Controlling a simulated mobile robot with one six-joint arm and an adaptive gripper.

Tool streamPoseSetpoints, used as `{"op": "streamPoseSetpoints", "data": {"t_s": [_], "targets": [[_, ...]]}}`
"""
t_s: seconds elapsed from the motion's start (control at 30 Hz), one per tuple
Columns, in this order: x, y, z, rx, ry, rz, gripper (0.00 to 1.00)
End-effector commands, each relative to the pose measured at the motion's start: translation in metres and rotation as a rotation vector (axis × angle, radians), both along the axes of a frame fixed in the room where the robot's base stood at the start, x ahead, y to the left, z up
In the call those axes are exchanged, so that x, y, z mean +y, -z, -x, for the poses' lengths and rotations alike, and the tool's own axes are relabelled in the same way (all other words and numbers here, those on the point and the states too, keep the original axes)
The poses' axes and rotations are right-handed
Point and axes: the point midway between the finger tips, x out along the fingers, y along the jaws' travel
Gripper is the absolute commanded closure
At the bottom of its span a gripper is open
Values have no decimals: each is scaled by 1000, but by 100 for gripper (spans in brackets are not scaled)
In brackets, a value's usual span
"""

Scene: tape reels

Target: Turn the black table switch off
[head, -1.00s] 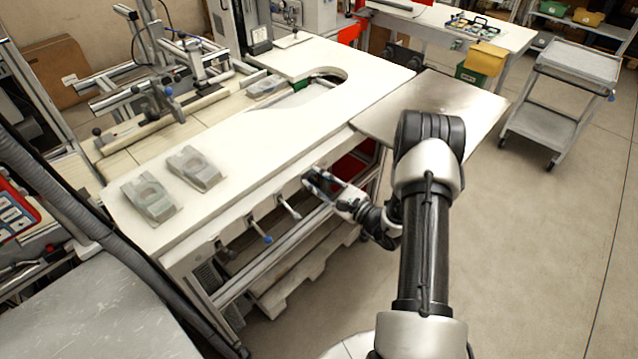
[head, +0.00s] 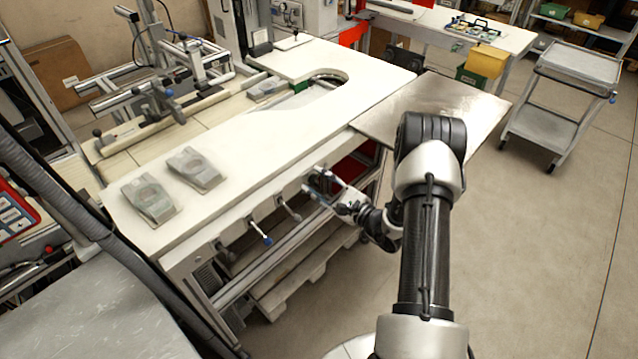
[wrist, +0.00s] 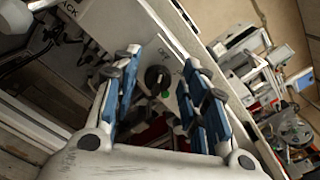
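The black switch is a round dark knob (wrist: 157,76) on a pale panel in the wrist view, with a small green spot beside it. Its exact setting is too small to read. My gripper (wrist: 161,58) is open, with its blue-sided fingers on either side of the knob and nothing held between them. Whether the fingers touch the knob I cannot tell. In the head view my gripper (head: 313,179) is at the front side of the white table (head: 245,170), just below its top, and the knob is not clear there.
Two grey fixtures (head: 150,198) lie on the tabletop. A metal plate (head: 430,105) juts out at the right. The floor (head: 540,240) to the right is clear, with a grey cart (head: 560,115) beyond.

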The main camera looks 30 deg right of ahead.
Motion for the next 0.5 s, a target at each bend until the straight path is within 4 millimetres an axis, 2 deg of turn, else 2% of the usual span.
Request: {"op": "streamPoseSetpoints", "data": {"t_s": [0.27,0.37,0.5], "targets": [[-2,0,3,-1,1,0,59],[-6,0,14,0,2,-2,59],[-16,0,40,2,6,-3,59]]}}
